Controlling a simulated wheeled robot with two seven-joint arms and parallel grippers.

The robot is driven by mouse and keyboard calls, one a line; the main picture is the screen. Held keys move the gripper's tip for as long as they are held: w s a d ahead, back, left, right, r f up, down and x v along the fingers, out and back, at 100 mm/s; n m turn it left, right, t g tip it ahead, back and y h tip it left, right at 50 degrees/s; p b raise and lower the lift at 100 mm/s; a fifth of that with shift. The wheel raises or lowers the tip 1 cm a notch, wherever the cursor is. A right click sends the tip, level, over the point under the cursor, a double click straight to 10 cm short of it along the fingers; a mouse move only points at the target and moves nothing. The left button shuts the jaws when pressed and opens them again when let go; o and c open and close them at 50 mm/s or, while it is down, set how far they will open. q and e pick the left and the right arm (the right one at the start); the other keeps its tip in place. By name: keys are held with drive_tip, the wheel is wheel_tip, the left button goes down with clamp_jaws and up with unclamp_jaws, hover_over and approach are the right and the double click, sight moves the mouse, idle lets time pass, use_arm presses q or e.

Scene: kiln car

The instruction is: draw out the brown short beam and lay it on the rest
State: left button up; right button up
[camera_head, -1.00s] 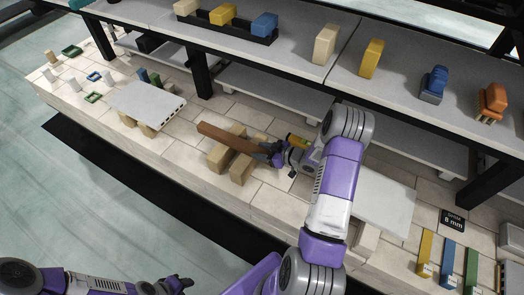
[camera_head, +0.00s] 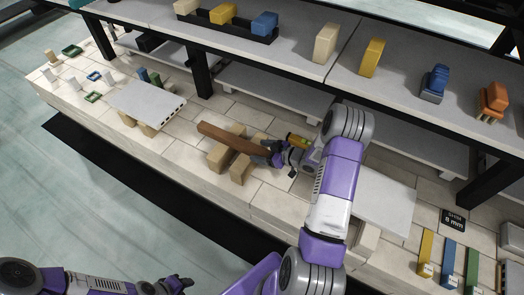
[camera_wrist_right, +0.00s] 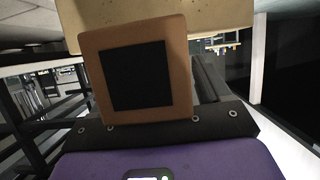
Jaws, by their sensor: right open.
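The brown short beam (camera_head: 226,137) lies across the rest, a pair of tan blocks (camera_head: 240,170), and its left end reaches past them. My right gripper (camera_head: 271,153) is open at the beam's right end, with the fingers close around it; whether they touch it is too small to tell. In the right wrist view the beam's squared end (camera_wrist_right: 183,75) with a dark face fills the middle, and a tan block (camera_wrist_right: 190,18) shows beyond it. My left gripper (camera_head: 181,283) is low at the left, away from the beam; its jaws are unclear.
A grey slab (camera_head: 146,103) on props stands left, and another pale slab (camera_head: 388,205) lies behind my right arm. The shelf (camera_head: 300,62) with coloured blocks runs above the back. Yellow, blue and green bars (camera_head: 449,262) lie at right.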

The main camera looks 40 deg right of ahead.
drive_tip(key=shift+s+f, duration=0.1)
drive_tip(key=shift+f, duration=0.05)
drive_tip(key=shift+p+v, duration=0.5)
drive_tip(key=shift+v, duration=0.45)
drive_tip(key=shift+p+v, duration=1.4)
drive_tip(key=shift+v, duration=1.65)
drive_tip(key=shift+r, duration=0.25)
wheel_tip(320, 180, up, 10)
drive_tip(key=p, duration=0.3)
drive_tip(key=shift+f, duration=0.1)
